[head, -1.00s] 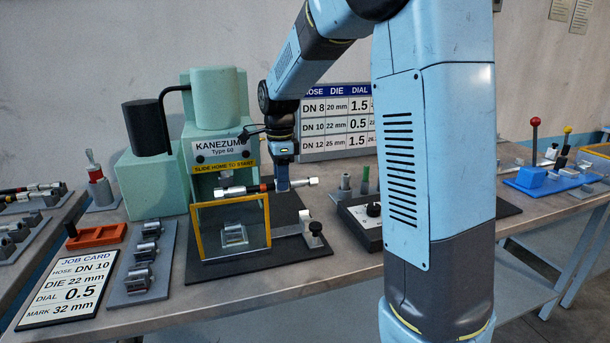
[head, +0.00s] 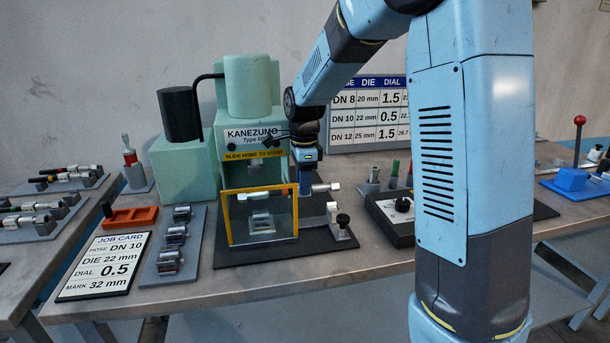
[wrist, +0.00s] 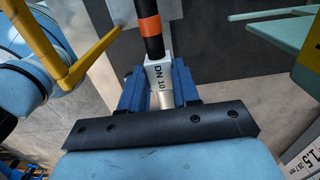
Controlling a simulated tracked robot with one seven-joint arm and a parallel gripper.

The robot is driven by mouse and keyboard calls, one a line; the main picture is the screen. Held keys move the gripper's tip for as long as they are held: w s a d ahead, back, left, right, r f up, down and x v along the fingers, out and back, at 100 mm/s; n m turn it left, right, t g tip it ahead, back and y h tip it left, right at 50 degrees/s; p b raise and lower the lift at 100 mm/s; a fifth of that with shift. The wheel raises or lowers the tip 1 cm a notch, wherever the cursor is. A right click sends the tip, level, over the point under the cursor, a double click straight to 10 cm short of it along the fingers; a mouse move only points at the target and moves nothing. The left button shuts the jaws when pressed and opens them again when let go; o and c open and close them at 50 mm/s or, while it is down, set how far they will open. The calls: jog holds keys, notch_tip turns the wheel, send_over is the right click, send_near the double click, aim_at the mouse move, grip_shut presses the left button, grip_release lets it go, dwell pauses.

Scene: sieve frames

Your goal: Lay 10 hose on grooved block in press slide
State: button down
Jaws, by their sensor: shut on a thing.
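The 10 hose (wrist: 150,28) is black with an orange band and a silver end fitting (wrist: 160,75) marked DN 10. My gripper (wrist: 158,88) is shut on that fitting, with a blue finger on each side. In the head view my gripper (head: 306,182) holds the hose level at the press (head: 250,140). The hose's bright far fitting (head: 255,196) shows behind the top of the clear guard. The grooved block (head: 262,222) is a silver block low behind the guard; the hose is above it, apart from it.
The yellow-framed guard (head: 232,220) stands in front of the press slide. A black-knobbed clamp (head: 342,222) is at its right. A rack of spare dies (head: 173,238), an orange tray (head: 130,217) and the job card (head: 105,262) lie left. A dial box (head: 402,207) stands right.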

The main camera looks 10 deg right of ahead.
jog(key=shift+f, duration=2.6)
jog(key=shift+f, duration=0.45)
jog(key=c, duration=0.7)
grip_release()
jog(key=shift+c, duration=0.2)
notch_tip(320, 180, up, 14)
jog(key=shift+f, duration=0.2)
jog(key=shift+d, duration=0.1)
